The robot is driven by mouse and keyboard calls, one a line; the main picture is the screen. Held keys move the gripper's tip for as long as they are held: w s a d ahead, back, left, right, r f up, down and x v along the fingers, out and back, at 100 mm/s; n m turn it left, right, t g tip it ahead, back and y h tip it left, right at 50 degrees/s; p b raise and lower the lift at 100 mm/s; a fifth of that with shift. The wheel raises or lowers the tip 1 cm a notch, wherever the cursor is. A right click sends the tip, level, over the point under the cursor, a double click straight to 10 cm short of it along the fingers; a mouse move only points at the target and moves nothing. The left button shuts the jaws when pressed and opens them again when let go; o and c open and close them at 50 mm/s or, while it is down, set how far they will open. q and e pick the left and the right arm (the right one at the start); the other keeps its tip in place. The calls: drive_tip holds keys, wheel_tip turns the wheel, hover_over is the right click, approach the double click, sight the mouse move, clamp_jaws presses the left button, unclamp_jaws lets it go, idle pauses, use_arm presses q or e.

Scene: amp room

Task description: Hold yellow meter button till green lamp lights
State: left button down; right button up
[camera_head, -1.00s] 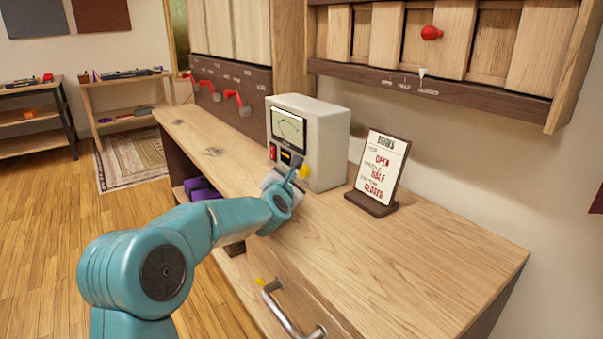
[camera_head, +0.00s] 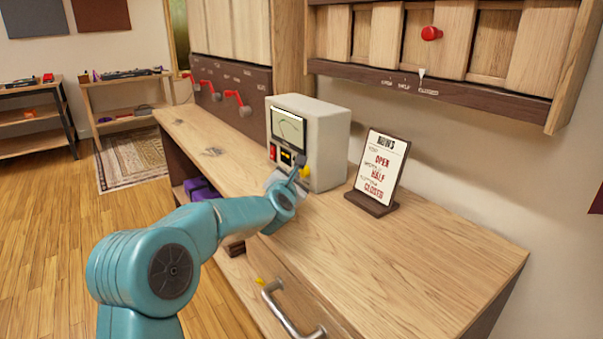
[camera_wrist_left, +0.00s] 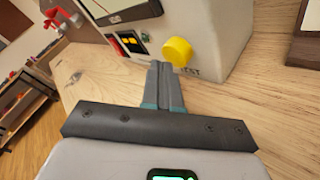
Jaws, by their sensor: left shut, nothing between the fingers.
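The cream meter box (camera_head: 325,150) with a dial stands on the wooden bench top. Its yellow button (camera_wrist_left: 177,51) is a round knob low on the front face; in the head view it is partly hidden behind my left gripper (camera_head: 299,164). My left gripper also shows in the wrist view (camera_wrist_left: 162,66), shut and empty, its tips just below and left of the button. Whether they touch it I cannot tell. A small round fitting (camera_wrist_left: 145,37) left of the button may be the lamp; I see no green glow there. My right gripper is not in view.
A red rocker switch (camera_head: 272,152) is on the meter's front left. A sign stand (camera_head: 380,172) stands to its right. Red levers (camera_head: 238,102) are on the panel behind. A drawer with a metal handle (camera_head: 290,312) is below. The front right bench top is clear.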

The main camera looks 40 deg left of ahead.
use_arm(q)
drive_tip(key=shift+w+d, duration=0.15)
drive_tip(key=shift+w, duration=0.35)
idle(0.3)
idle(3.0)
drive_tip(key=shift+s+a+f+b, duration=0.15)
drive_tip(key=shift+s+a+b, duration=0.05)
drive_tip(key=shift+s+b, duration=0.35)
drive_tip(key=shift+s, duration=0.35)
drive_tip(key=shift+a, duration=0.1)
